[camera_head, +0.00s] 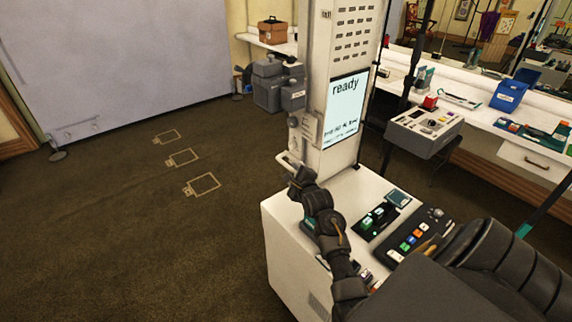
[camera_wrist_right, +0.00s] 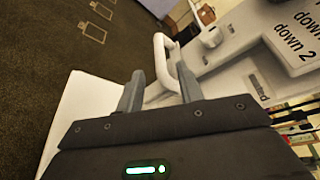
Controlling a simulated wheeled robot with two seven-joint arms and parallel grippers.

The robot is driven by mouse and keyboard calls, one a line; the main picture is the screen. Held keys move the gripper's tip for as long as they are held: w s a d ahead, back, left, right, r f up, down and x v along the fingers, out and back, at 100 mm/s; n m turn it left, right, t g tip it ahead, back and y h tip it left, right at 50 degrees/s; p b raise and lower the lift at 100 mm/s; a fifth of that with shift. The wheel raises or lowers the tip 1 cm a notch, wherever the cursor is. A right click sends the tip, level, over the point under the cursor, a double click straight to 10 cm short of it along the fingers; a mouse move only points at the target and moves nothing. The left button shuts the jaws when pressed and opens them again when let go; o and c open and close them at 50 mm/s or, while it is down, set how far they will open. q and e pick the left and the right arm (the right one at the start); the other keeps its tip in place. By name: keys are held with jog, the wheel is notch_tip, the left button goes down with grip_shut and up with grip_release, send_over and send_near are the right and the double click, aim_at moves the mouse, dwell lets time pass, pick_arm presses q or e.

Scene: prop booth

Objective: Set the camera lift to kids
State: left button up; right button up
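The camera lift is a tall white column (camera_head: 338,60) on a white cabinet (camera_head: 285,225). Its lit screen (camera_head: 346,106) reads "ready", with smaller text below. A white looped handle (camera_head: 286,160) sticks out at the column's left side; it also shows in the right wrist view (camera_wrist_right: 159,58). My right gripper (camera_head: 294,168) is at this handle. In the right wrist view its fingers (camera_wrist_right: 160,88) stand apart, with the handle's near end between them; I cannot tell whether they touch it. That view shows the words "down" and "down 2". My left gripper is out of view.
A black button panel (camera_head: 408,242) and a small device with green buttons (camera_head: 378,220) lie on the cabinet top, close to my arm. A grey control box (camera_head: 424,130) stands behind. The carpet on the left, with taped outlines (camera_head: 202,185), is open.

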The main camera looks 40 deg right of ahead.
aim_at(288, 167)
jog(key=x, duration=0.8)
jog(key=shift+p, duration=0.35)
jog(key=shift+s, duration=0.1)
jog(key=shift+c, duration=0.5)
grip_shut()
